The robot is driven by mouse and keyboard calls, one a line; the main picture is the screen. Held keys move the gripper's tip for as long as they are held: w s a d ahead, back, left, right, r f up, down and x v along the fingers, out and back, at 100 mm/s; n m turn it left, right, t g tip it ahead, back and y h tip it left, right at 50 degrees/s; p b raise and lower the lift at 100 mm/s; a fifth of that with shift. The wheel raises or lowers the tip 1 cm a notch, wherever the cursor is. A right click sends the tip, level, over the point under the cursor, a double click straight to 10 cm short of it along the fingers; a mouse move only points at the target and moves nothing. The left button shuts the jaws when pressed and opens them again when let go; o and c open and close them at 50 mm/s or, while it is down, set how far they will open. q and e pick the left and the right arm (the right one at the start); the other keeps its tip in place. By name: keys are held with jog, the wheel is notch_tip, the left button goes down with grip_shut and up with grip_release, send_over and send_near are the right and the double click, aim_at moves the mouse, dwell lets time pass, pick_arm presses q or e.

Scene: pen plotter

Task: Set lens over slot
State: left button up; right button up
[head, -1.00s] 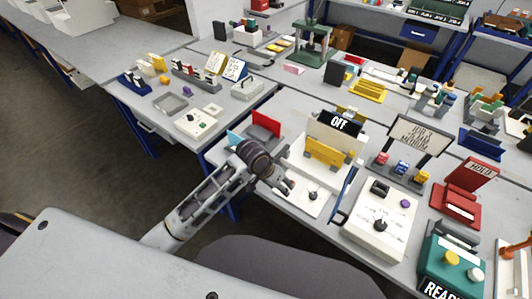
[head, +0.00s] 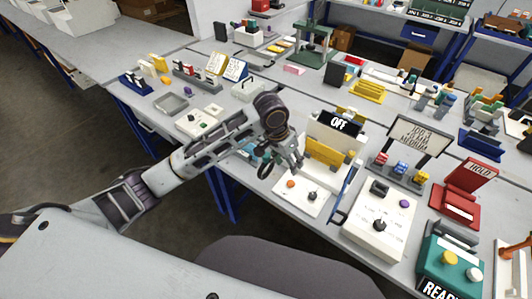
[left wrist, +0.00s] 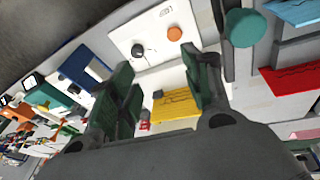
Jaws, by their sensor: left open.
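I cannot clearly make out a lens or its slot. My left gripper (head: 294,163) is open and empty, in front of the white machine (head: 352,143) with the OFF sign (head: 339,123) and the yellow block (head: 327,152). In the left wrist view the open fingers (left wrist: 158,85) show the yellow block (left wrist: 174,104) between them. Beyond them is a white control plate (left wrist: 155,30) with an orange button (left wrist: 175,33) and a black knob (left wrist: 138,50). A blue frame (left wrist: 82,72) lies left of the fingers. My right gripper is not in view.
A white box with a joystick (head: 378,226), a red HOLD stand (head: 462,190) and a green box (head: 450,262) stand to the right. A teal round piece (left wrist: 245,28) and a red panel (left wrist: 292,78) are right of the fingers. A grey tray (head: 172,103) stands at the left.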

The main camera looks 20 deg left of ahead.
aim_at(266, 155)
pick_arm(q)
jog(key=w+a+r+n+g+y, duration=0.1)
jog(key=w+a+r+y, duration=0.1)
jog(key=a+r, duration=0.6)
notch_tip(266, 155, up, 4)
jog(key=shift+w+a+y, duration=0.2)
jog(key=shift+w+y, duration=0.05)
jog(key=shift+y, duration=0.15)
jog(key=shift+f, duration=0.15)
jog(key=shift+f+p, duration=0.5)
jog(key=shift+f, duration=6.25)
grip_shut()
